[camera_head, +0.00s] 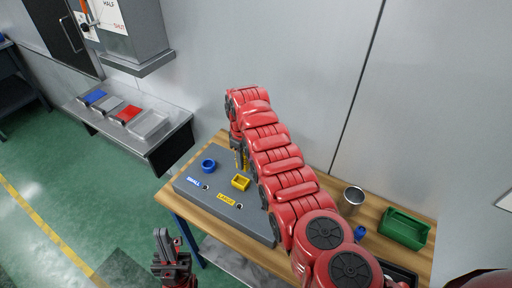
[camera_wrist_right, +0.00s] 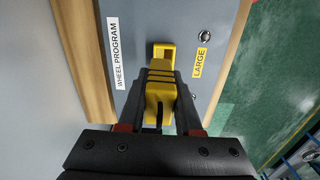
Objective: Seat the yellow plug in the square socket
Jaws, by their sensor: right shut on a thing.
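The yellow square socket (camera_head: 241,182) sits on the grey board (camera_head: 222,205), behind the LARGE label. It also shows in the right wrist view (camera_wrist_right: 163,50), ahead of my fingers. My right gripper (camera_head: 241,158) is over the back part of the board, behind the socket in the head view, partly hidden by its own arm. In the right wrist view it is shut on the yellow plug (camera_wrist_right: 160,88), which points toward the socket. The plug's far end overlaps the socket in this view, so I cannot tell whether they touch. My left gripper (camera_head: 170,240) is open and empty, off the table's front left.
A blue round socket (camera_head: 208,165) stands on the board at the left. A metal cup (camera_head: 352,198), a small blue piece (camera_head: 360,233) and a green bin (camera_head: 404,229) are at the table's right. A side bench (camera_head: 150,125) holds several coloured trays.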

